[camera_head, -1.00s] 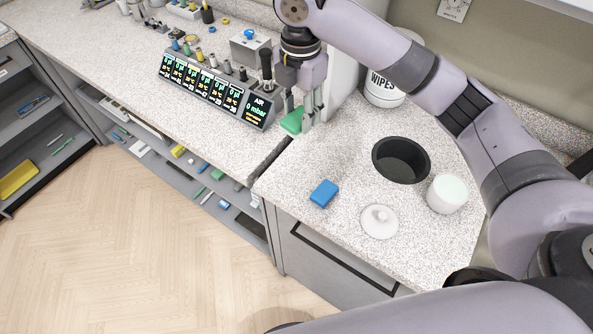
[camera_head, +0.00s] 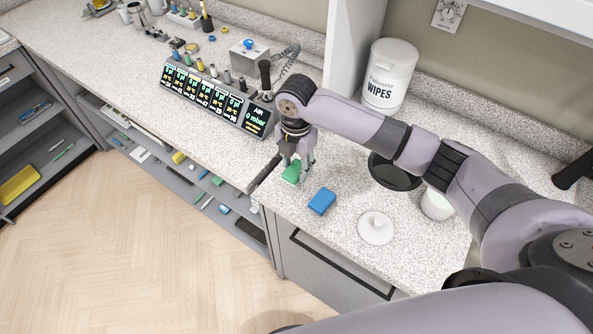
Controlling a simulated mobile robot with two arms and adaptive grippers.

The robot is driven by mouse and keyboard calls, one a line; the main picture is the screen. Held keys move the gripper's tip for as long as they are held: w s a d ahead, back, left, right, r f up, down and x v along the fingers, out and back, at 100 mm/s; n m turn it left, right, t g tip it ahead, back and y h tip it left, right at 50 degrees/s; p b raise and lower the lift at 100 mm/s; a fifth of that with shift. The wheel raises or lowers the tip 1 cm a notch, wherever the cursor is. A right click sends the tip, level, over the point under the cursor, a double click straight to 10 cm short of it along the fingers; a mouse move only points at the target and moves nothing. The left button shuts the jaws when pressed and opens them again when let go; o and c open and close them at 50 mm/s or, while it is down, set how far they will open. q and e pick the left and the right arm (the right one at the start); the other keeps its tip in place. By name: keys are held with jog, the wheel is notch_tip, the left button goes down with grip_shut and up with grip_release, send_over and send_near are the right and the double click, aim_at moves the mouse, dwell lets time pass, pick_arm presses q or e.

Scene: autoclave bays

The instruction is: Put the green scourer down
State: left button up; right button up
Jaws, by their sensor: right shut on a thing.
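The green scourer (camera_head: 292,172) is a small green block at the left end of the right-hand counter. My right gripper (camera_head: 297,163) points down and is shut on it. The scourer is at or just above the speckled counter top (camera_head: 335,232); I cannot tell whether it touches. A blue block (camera_head: 321,201) lies on the counter just to its lower right, a small gap apart. My left gripper is not in view.
A white lid (camera_head: 376,228), a white cup (camera_head: 437,204) and a black pot (camera_head: 392,175) stand to the right, the last two partly behind my arm. A wipes tub (camera_head: 389,75) stands at the back. The display unit (camera_head: 216,101) is to the left.

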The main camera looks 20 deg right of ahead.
aim_at(297, 168)
notch_tip(297, 168, down, 4)
jog(key=shift+r+p, duration=0.15)
jog(key=shift+p, duration=0.2)
jog(key=shift+f, duration=0.2)
jog(key=shift+f, duration=0.15)
jog(key=o, duration=1)
notch_tip(297, 168, up, 12)
jog(key=b, duration=0.2)
jog(key=shift+r+b, duration=0.2)
jog(key=shift+b, duration=0.1)
jog(key=shift+s+f, duration=0.1)
